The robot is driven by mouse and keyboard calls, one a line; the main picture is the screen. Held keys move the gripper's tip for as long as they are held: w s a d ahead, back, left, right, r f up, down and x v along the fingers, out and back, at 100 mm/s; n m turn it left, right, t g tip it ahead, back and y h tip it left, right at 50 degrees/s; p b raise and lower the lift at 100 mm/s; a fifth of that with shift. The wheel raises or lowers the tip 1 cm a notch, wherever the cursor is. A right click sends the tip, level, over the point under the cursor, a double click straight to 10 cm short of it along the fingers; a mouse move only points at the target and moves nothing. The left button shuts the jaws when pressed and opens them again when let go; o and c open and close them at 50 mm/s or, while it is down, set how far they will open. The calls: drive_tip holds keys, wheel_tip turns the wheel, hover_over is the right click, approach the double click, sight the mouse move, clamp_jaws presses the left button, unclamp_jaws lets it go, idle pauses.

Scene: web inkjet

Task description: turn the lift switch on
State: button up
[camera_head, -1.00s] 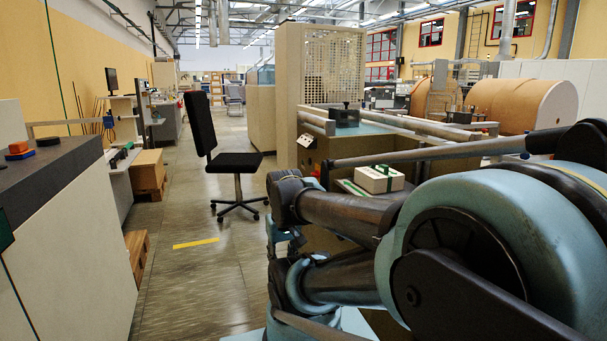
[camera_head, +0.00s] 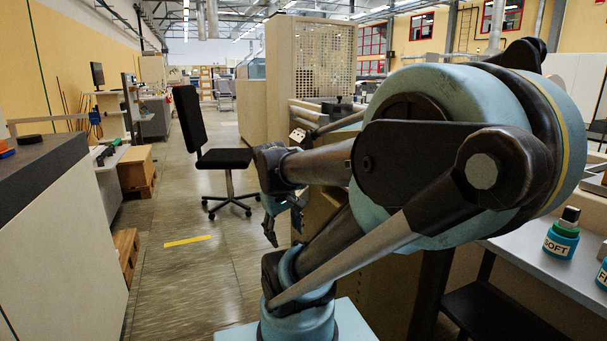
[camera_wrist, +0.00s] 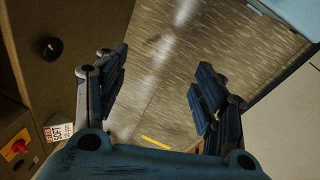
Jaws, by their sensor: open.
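My gripper (camera_head: 284,222) is open and empty, hanging over the floor beside the brown machine cabinet (camera_head: 318,212). In the wrist view, its two fingers (camera_wrist: 160,85) are spread apart with only floor showing between them. The wrist view shows a black round knob (camera_wrist: 52,49) on the brown panel left of the fingers. A red knob on a yellow plate (camera_wrist: 18,148) sits at the lower left. A small white and red label (camera_wrist: 58,130) is near it, its lettering hard to read. I cannot tell which control is the lift switch. Nothing touches the fingers.
A black office chair (camera_head: 222,158) stands in the aisle beyond my gripper. A grey-topped counter (camera_head: 45,175) runs along the left. At right, a table (camera_head: 552,273) holds bottles, one marked SOFT (camera_head: 561,240).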

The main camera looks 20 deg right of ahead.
drive_tip(key=w+d+r+n+h, duration=0.3)
drive_tip(key=w, duration=0.6)
drive_tip(key=w+d+r+n+g+h, duration=0.1)
drive_tip(key=w+d+r+n+h, duration=0.15)
drive_tip(key=w, duration=0.65)
drive_tip(key=w+d+r+n+h, duration=0.3)
drive_tip(key=w+d, duration=0.1)
drive_tip(key=w, duration=0.5)
drive_tip(key=w+a+f+n+h, duration=0.1)
drive_tip(key=w+f+n+h, duration=0.3)
drive_tip(key=w, duration=0.6)
drive_tip(key=w+a+f+n+h, duration=0.2)
drive_tip(key=w+f+n+h, duration=0.15)
drive_tip(key=w, duration=0.65)
drive_tip(key=w+d, duration=0.1)
drive_tip(key=d, duration=1.6)
drive_tip(key=shift+d+f, duration=0.25)
drive_tip(key=shift+f, duration=0.15)
drive_tip(key=c, duration=1.1)
